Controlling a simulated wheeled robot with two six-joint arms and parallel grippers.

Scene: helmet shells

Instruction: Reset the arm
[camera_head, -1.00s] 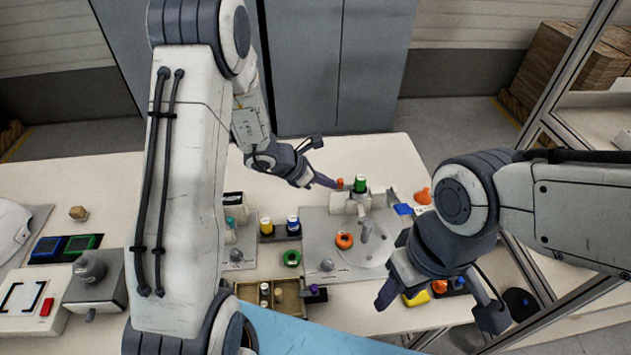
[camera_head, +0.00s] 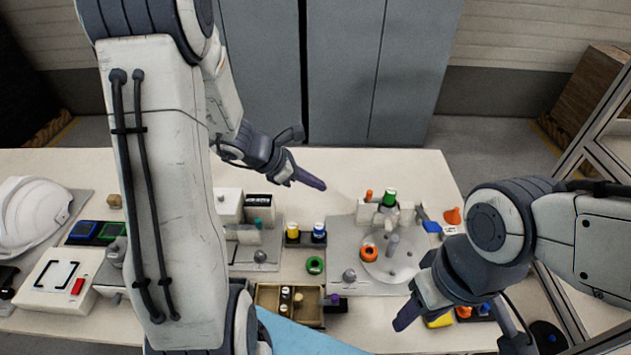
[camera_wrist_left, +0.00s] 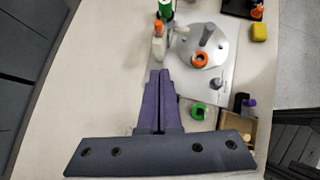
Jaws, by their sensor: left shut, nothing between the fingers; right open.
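My left gripper (camera_head: 318,184) is above the back of the table, left of the grey fixture plate, apart from everything on it. In the left wrist view its purple fingers (camera_wrist_left: 160,76) lie together with nothing between them.
A white helmet (camera_head: 35,215) stands far left. The back of the table is bare.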

